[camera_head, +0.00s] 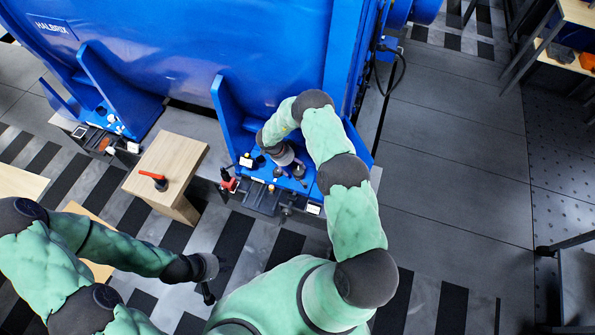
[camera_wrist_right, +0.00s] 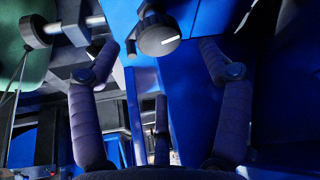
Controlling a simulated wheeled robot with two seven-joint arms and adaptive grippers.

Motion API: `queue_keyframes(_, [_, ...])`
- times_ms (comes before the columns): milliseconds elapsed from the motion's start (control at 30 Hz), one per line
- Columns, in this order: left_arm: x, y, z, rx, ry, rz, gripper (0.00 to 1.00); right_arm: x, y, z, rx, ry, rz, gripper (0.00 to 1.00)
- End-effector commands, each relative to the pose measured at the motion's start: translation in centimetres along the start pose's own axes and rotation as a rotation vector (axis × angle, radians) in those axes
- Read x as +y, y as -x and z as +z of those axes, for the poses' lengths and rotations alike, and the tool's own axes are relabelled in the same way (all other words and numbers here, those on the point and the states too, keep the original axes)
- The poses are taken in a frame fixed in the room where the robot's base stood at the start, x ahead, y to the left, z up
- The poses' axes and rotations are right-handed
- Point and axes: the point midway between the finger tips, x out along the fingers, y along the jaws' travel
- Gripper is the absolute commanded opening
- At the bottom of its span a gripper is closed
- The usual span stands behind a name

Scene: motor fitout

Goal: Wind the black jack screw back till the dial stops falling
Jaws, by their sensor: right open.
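A round black knob with a white line (camera_wrist_right: 158,36), which looks like a jack screw head, is in the right wrist view. My right gripper (camera_wrist_right: 158,52) is open, its fingers on either side of the knob's lower edge with gaps visible. In the head view the right gripper (camera_head: 291,172) is over the blue motor's near right foot. Small white-faced displays (camera_head: 246,162) are by the foot; I cannot read any dial. My left gripper (camera_head: 208,292) is low, away from the motor.
The blue motor (camera_head: 180,50) fills the back. A wooden block (camera_head: 160,165) bears a red-handled tool (camera_head: 154,179). A red item (camera_head: 228,181) stands left of the right foot. The grey floor (camera_head: 455,140) to the right is clear.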

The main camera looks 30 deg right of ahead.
Motion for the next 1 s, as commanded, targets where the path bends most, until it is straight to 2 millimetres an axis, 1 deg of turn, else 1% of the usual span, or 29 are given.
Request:
queue_keyframes(33, [-0.2,-0.7,0.0,0.000,0.000,0.000,0.25,0.0,-1.3,0.1,0.000,0.000,0.000,0.77])
queue_keyframes(100, [-0.4,-1.1,0.0,0.000,0.000,0.000,0.25,0.0,-2.4,0.1,0.000,0.000,0.000,0.77])
queue_keyframes(300, [-0.6,-1.8,-0.1,0.000,0.000,0.000,0.25,0.0,-4.7,0.1,0.000,0.001,-0.001,0.77])
queue_keyframes(467, [-0.7,-2.0,-0.1,0.000,0.000,0.000,0.25,-0.1,-5.3,0.0,0.000,0.000,-0.002,0.77])
queue_keyframes(733, [-0.7,-2.0,-0.1,0.000,0.000,0.000,0.25,-0.1,-5.3,0.0,0.000,0.001,-0.003,0.77])
queue_keyframes(767, [-0.7,-2.0,-0.1,0.000,0.000,0.000,0.25,-0.1,-5.3,0.0,0.000,0.001,-0.002,0.72])
queue_keyframes(800, [-0.7,-2.0,-0.1,0.000,0.000,0.000,0.25,-0.1,-5.3,0.0,0.000,0.001,-0.002,0.60])
queue_keyframes(867, [-0.7,-2.0,-0.1,0.000,0.000,0.000,0.25,-0.1,-5.3,0.0,0.000,0.001,-0.002,0.44])
queue_keyframes(900, [-0.7,-2.0,-0.1,0.000,0.000,0.000,0.25,-0.1,-5.3,0.0,0.000,0.001,-0.003,0.32])
queue_keyframes(933, [-0.7,-2.0,-0.1,0.000,0.000,0.000,0.25,-0.1,-5.3,-0.1,0.001,0.001,-0.003,0.25])
queue_keyframes(1000, [-0.7,-2.0,-0.1,0.000,0.000,0.000,0.25,-0.1,-5.3,-0.1,0.001,0.000,-0.003,0.25])
